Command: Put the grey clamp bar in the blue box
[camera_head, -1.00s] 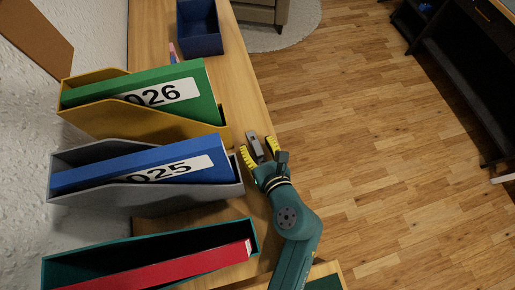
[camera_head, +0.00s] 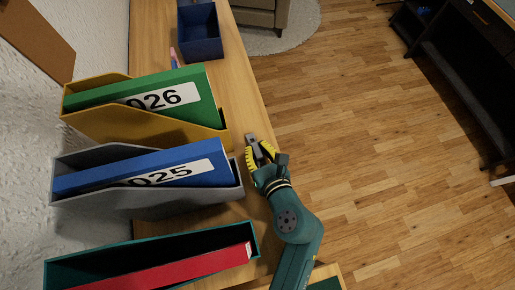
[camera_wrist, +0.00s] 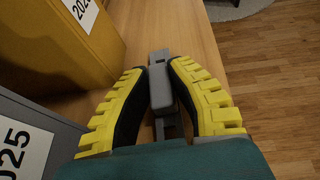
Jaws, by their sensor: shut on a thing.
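The grey clamp bar (camera_head: 252,140) lies on the wooden desk near its right edge, beside the yellow file holder. My gripper (camera_head: 260,151) is shut on it. In the wrist view the yellow-padded fingers (camera_wrist: 162,88) close on both sides of the bar's darker grey middle block, and the bar's far end (camera_wrist: 158,58) sticks out beyond the fingertips. The blue box (camera_head: 201,46) stands open at the far end of the desk. Its visible inside looks empty.
A yellow holder with a green binder (camera_head: 190,88), a grey holder with a blue binder (camera_head: 205,175) and a teal holder with a red binder (camera_head: 215,262) line the left. A small pink and blue item (camera_head: 173,56) lies near the box. Bare desk (camera_head: 240,90) leads toward the box.

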